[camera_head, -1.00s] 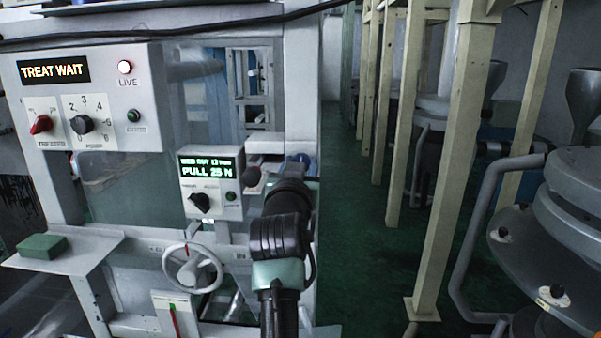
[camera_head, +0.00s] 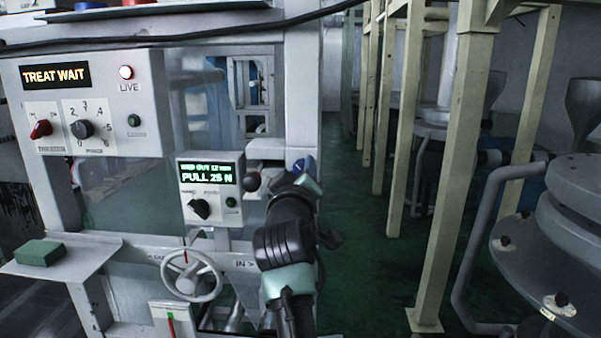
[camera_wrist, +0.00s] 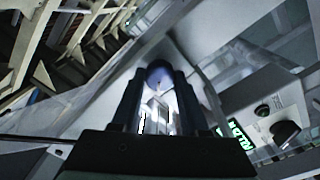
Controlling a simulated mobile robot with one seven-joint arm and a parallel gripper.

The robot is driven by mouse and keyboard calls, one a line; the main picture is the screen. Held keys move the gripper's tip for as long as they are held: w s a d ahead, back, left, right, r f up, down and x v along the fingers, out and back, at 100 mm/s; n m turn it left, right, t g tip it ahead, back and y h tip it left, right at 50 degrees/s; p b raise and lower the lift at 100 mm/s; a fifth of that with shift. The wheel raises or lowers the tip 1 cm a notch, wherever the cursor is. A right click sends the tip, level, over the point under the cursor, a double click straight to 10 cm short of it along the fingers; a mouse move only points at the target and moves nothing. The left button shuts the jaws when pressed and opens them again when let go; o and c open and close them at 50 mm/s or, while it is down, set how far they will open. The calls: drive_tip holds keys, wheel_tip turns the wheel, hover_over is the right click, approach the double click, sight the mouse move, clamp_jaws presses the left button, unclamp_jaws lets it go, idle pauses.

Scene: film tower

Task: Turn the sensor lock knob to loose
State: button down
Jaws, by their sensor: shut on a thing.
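A round blue knob (camera_head: 308,162) sits on the side of the pale machine frame, right of the small display box. It carries no label I can read, but it fits the sensor lock knob. In the wrist view the blue knob (camera_wrist: 158,72) lies between the fingertips. My gripper (camera_wrist: 159,88) is shut on it, one finger on each side. In the head view my gripper (camera_head: 303,178) reaches up to it and my wrist hides part of the mount. The knob's loose or tight marking cannot be read.
The small display box (camera_head: 230,160) reads PULL 25 N and has a black knob (camera_head: 200,209). A dark ball (camera_head: 252,181) stands close left of my gripper. A handwheel (camera_head: 192,276) is below. Green floor (camera_head: 375,250) and cream posts (camera_head: 463,150) lie right.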

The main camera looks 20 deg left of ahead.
drive_tip(key=shift+n, duration=0.4)
drive_tip(key=shift+c, duration=2.1)
unclamp_jaws()
drive_tip(key=b+v, duration=0.5)
drive_tip(key=v, duration=0.8)
